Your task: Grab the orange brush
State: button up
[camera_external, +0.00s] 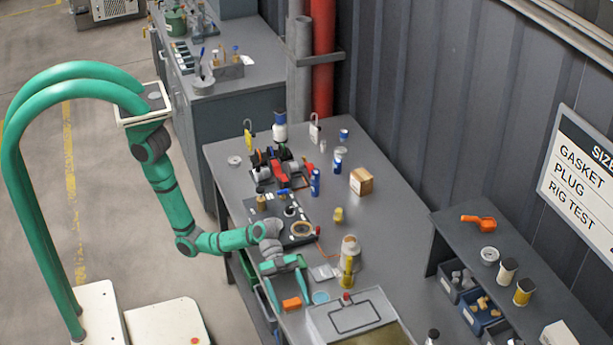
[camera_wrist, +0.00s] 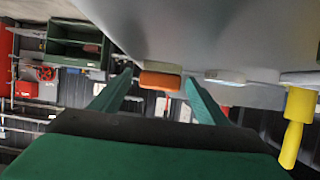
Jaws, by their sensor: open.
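A small orange block-like piece (camera_external: 292,304), which looks like the brush, lies near the front left edge of the grey bench. In the wrist view the orange brush (camera_wrist: 160,81) shows ahead, between the lines of my two fingertips. My gripper (camera_external: 288,289) is open and empty, with its fingers pointing down towards the brush. In the wrist view my gripper (camera_wrist: 158,88) has its green fingers spread on either side of it. I cannot tell how much gap is left between fingertips and brush. The lower side of the brush is hidden.
A blue round dish (camera_external: 321,297), a pale flat piece (camera_external: 324,272) and a yellow-and-white bottle (camera_external: 348,262) stand close right of my gripper. A grey case (camera_external: 350,315) is at the front. Another orange object (camera_external: 479,222) lies on the right shelf.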

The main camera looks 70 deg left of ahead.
jog(key=shift+d+f, duration=0.25)
jog(key=shift+d, duration=0.35)
jog(key=c, duration=1.1)
jog(key=shift+c, duration=0.2)
jog(key=shift+r, duration=0.1)
